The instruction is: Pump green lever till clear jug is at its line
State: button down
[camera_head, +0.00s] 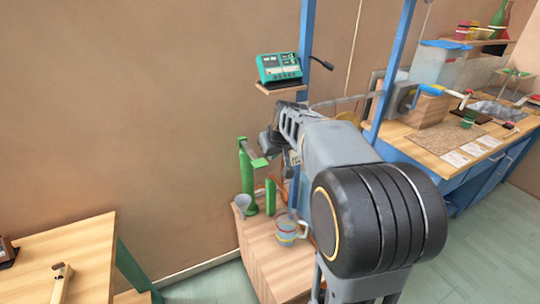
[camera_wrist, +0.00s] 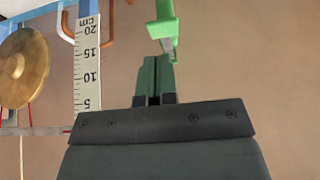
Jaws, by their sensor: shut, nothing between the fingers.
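The green pump (camera_head: 247,178) stands on a wooden block, its green lever (camera_head: 252,152) at the top reaching toward my gripper (camera_head: 268,145). In the wrist view the lever (camera_wrist: 163,27) lies just beyond the tips of my gripper (camera_wrist: 155,62). The fingers are together with nothing between them. I cannot tell whether they touch the lever. A clear jug (camera_head: 287,232) with coloured bands stands on the block at the pump's right, partly hidden by my arm. Its liquid level and line are too small to read.
A grey funnel-shaped cup (camera_head: 242,204) stands by the pump on the wooden block (camera_head: 262,262). A teal device (camera_head: 279,68) sits on a small wall shelf. A centimetre ruler (camera_wrist: 87,65) and a brass gong (camera_wrist: 24,67) show left in the wrist view. A workbench (camera_head: 455,150) stands at right.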

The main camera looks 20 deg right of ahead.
jog(key=shift+p+v, duration=0.45)
jog(key=shift+v, duration=1.1)
jog(key=shift+s+a, duration=0.1)
jog(key=s+a+f, duration=0.2)
jog(key=s+a, duration=0.1)
jog(key=s, duration=0.3)
jog(key=s+a+f+g, duration=0.1)
jog(key=s+a+f, duration=0.2)
jog(key=s, duration=0.3)
jog(key=s+a+f+g, duration=0.1)
jog(key=s+a+f, duration=0.1)
jog(key=s+a, duration=0.2)
jog(key=s, duration=0.3)
jog(key=shift+a+f, duration=0.25)
jog(key=shift+a, duration=0.05)
jog(key=shift+s, duration=0.1)
